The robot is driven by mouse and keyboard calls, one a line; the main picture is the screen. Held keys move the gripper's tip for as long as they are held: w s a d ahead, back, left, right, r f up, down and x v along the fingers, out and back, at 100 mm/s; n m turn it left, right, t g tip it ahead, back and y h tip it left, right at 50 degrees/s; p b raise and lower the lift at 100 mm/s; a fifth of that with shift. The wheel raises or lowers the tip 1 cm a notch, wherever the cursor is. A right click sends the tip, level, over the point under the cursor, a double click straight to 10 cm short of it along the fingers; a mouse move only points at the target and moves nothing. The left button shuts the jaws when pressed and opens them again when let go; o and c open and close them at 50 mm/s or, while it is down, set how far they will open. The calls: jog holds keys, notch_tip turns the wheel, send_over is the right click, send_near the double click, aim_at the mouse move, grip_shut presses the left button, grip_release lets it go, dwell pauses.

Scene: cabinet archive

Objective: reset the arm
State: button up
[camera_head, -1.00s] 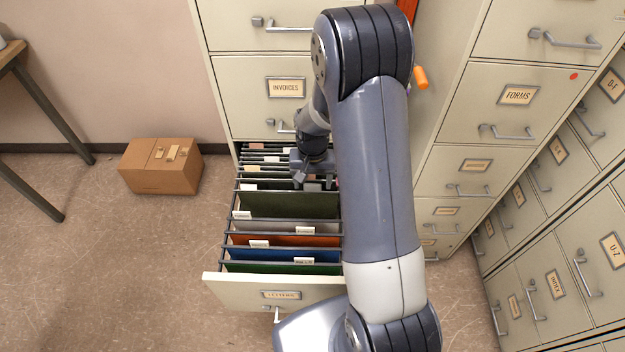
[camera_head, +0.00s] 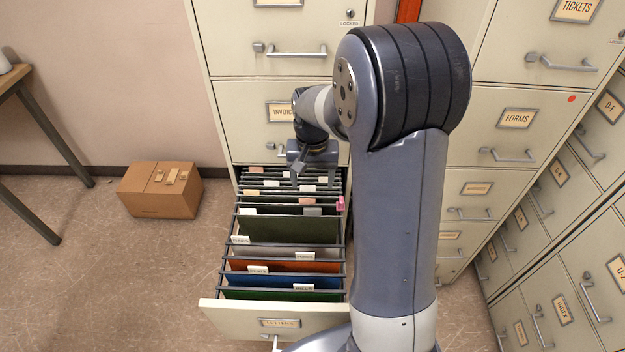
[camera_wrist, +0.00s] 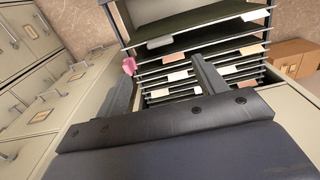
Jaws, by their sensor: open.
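My gripper (camera_head: 305,160) is in front of the cabinet at the back of the open drawer, above the hanging files. It is open and empty. In the wrist view my gripper's two fingers (camera_wrist: 165,80) are spread apart, with files showing between and beyond them. My own arm covers part of the cabinet and the drawer's right side in the head view.
The open drawer (camera_head: 225,312) holds several files with tabs. A pink tab (camera_head: 340,203) sits at its right edge. Cabinets (camera_head: 517,118) stand at right. A cardboard box (camera_head: 160,190) lies on the floor at left, near a table (camera_head: 40,120).

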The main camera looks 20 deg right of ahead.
aim_at(313, 210)
jog(key=shift+f, duration=0.1)
notch_tip(313, 210, down, 10)
jog(key=shift+f+p, duration=0.15)
jog(key=shift+p, duration=0.5)
jog(key=shift+s+f, duration=0.2)
jog(key=s, duration=0.1)
jog(key=s+a, duration=0.1)
jog(key=shift+s+r+p, duration=0.1)
jog(key=shift+s+p, duration=0.25)
jog(key=shift+p, duration=0.05)
jog(key=shift+s+a, duration=0.15)
jog(key=shift+s, duration=0.2)
